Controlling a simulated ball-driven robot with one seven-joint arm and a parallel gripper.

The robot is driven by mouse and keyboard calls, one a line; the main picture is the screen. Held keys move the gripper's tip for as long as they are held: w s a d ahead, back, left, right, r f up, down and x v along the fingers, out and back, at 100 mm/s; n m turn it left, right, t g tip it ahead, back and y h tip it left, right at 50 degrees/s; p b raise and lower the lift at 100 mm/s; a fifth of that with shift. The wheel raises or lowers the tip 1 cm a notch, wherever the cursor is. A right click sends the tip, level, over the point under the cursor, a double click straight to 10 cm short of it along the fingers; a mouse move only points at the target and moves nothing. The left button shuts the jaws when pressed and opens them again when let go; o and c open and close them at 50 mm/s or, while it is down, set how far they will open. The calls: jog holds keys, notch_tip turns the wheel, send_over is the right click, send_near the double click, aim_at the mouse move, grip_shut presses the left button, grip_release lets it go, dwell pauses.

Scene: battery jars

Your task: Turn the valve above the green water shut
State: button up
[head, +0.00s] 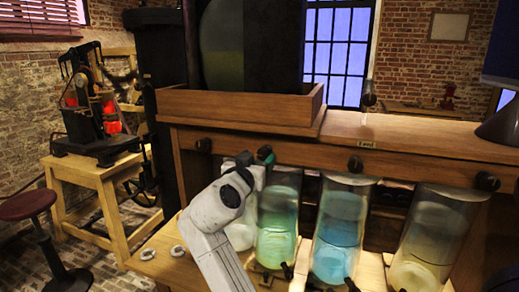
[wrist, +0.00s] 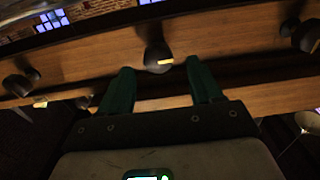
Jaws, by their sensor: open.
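The jar of green water (head: 278,225) stands in the row under the wooden shelf in the head view, between a pale jar and the blue jar. My gripper (head: 265,155) is at the shelf front just above it and hides the valve there. In the wrist view my gripper (wrist: 161,78) is open, its two teal fingers pointing at the shelf front. A dark round valve knob (wrist: 157,55) shows in line with the gap between the fingertips, just beyond them. Whether the fingers touch it I cannot tell.
Other valve knobs sit to the left (head: 204,145) and right (head: 355,164), with another at far right (head: 487,181). A blue jar (head: 340,230) and a yellowish jar (head: 435,240) stand right of the green one. A red stool (head: 28,205) is at left.

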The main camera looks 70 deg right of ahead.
aim_at(262, 154)
jog(key=shift+w+d+p, duration=0.1)
jog(key=shift+d+p, duration=0.4)
jog(key=shift+d, duration=1.95)
jog(key=c, duration=1)
